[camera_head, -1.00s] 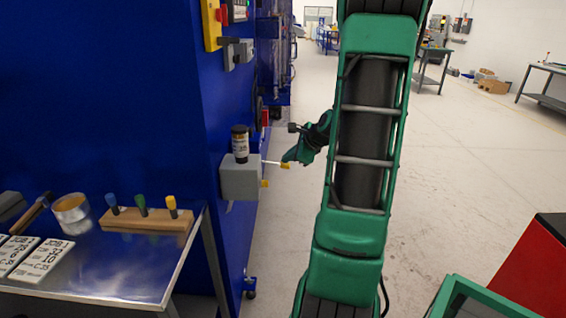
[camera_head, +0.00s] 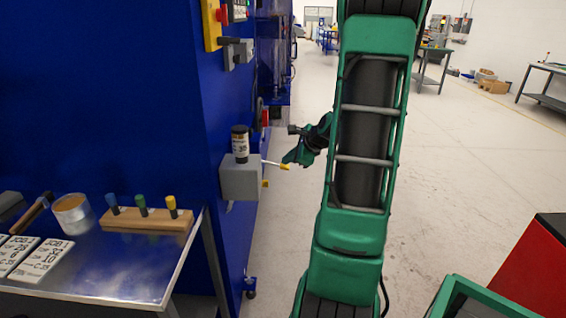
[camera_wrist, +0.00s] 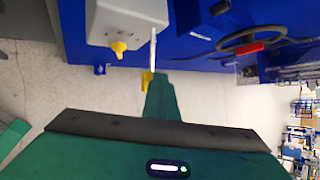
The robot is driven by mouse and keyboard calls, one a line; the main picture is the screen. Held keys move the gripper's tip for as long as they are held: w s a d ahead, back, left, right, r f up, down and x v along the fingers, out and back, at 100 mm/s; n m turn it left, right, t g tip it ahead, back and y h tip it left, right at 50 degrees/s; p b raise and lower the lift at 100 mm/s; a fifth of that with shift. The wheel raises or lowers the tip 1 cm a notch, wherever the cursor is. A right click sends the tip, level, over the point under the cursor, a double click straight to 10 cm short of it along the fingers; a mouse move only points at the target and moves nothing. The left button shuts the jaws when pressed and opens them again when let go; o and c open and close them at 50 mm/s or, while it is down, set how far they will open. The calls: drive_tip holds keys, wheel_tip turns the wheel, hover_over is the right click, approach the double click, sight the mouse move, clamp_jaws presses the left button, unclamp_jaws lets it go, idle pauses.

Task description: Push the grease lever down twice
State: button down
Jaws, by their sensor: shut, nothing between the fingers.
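The grease lever (camera_head: 273,163) is a thin pale rod with a yellow tip (camera_head: 285,167). It sticks out to the right from a grey lubricator box (camera_head: 240,180) on the side of the blue machine and slopes slightly down to its tip. My gripper (camera_head: 288,159) is shut and empty, with its fingertips at the lever's tip, seemingly just above it; contact cannot be told. In the wrist view the lever (camera_wrist: 153,50) runs from the grey box (camera_wrist: 125,20) to beside my shut fingers (camera_wrist: 160,78), which partly hide the yellow tip (camera_wrist: 147,80).
A dark bottle (camera_head: 240,143) stands on the box, and a yellow nozzle (camera_head: 265,184) is low on its side. A handwheel (camera_wrist: 250,38) with a red grip is farther along the machine. A metal table (camera_head: 110,265) with tools stands at lower left.

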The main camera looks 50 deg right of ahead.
drive_tip(key=shift+r, duration=1.75)
wheel_tip(320, 180, up, 5)
drive_tip(key=shift+r, duration=0.1)
idle(0.7)
